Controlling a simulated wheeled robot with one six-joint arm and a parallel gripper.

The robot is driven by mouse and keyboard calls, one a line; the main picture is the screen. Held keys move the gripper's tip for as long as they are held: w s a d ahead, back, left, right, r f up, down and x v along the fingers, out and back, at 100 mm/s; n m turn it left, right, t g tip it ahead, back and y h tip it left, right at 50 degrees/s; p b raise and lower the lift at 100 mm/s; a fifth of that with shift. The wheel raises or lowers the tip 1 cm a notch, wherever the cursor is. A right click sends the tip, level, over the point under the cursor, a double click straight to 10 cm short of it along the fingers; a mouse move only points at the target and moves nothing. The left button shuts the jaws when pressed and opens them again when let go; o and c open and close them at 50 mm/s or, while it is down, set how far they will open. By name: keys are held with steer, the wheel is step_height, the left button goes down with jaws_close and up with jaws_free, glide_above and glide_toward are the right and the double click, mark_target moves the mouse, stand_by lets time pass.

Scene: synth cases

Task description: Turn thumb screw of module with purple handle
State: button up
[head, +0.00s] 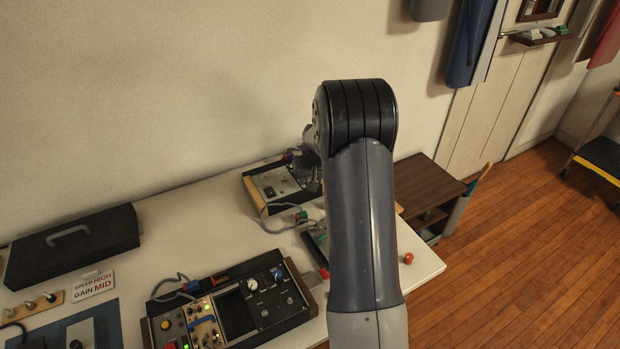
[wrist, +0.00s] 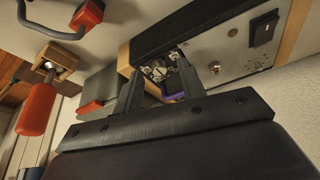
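The module (wrist: 160,72) shows in the wrist view as a small light metal plate with screw heads, set in the dark front edge of a case. A purple handle (wrist: 175,97) shows just below it, partly hidden by my gripper. My gripper (wrist: 160,78) has its two dark fingers apart, one on each side of the module plate. I cannot tell whether either finger touches it. Which screw head is the thumb screw is too small to tell. In the head view my arm hides the module, and only part of my wrist shows over the case (head: 283,183) at the back.
The case has a black rocker switch (wrist: 263,28) and wooden sides. A red-handled tool (wrist: 38,108), a grey-green box (wrist: 100,90) and a red plug (wrist: 88,14) with grey cable lie near. A control console (head: 240,305) stands in front; the wall is close behind.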

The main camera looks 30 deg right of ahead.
steer(key=shift+w+d+f, duration=0.1)
steer(key=shift+w+f, duration=0.05)
steer(key=shift+f, duration=0.3)
jaws_close()
